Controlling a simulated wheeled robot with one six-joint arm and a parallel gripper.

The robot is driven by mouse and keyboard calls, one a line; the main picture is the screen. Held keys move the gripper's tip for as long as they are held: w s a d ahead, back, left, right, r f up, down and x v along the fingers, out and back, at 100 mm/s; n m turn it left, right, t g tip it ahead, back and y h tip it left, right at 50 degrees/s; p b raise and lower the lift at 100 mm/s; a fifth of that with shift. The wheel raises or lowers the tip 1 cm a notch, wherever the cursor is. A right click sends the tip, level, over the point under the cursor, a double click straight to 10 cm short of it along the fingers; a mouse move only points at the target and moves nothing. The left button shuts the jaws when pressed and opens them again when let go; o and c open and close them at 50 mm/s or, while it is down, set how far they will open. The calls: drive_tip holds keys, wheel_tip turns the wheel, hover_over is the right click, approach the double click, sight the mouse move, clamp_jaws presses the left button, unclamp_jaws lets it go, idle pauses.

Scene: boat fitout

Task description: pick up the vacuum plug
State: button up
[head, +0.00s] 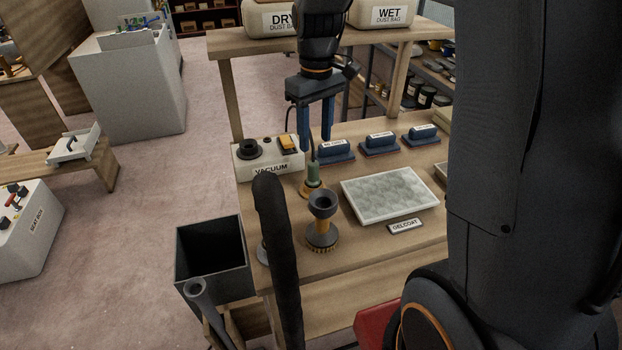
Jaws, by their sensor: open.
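My gripper (315,144) points down over the workbench with its two blue fingers apart and nothing seen between them but a thin dark cord. The white vacuum box (270,168), labelled VACUUM, is just left of my gripper, with a round black port and an orange switch on top.
A dark-topped brush nozzle (322,228) stands in front, beside a thick black hose (274,230). A gelcoat panel (390,194) lies right. Several blue sanding blocks (380,142) sit behind. A shelf (345,40) with dust-bag bins spans the back. A grey bin (211,252) stands left.

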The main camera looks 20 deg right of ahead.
sight(312, 165)
drive_tip(key=shift+w+f+b, duration=0.3)
drive_tip(key=shift+f+b, duration=0.1)
drive_tip(key=shift+f, duration=0.25)
drive_tip(key=shift+w+f+b, duration=0.25)
drive_tip(key=shift+f+b, duration=0.15)
drive_tip(key=shift+f, duration=0.2)
drive_tip(key=shift+s+a+f+p, duration=0.15)
drive_tip(key=shift+f+p, duration=0.55)
drive_tip(key=shift+f, duration=1.2)
drive_tip(key=shift+s+a+f+p, duration=0.15)
drive_tip(key=shift+f+p, duration=0.55)
drive_tip(key=shift+f, duration=1.2)
clamp_jaws()
drive_tip(key=shift+r, duration=0.1)
wheel_tip(312, 165, up, 10)
drive_tip(key=shift+b, duration=0.9)
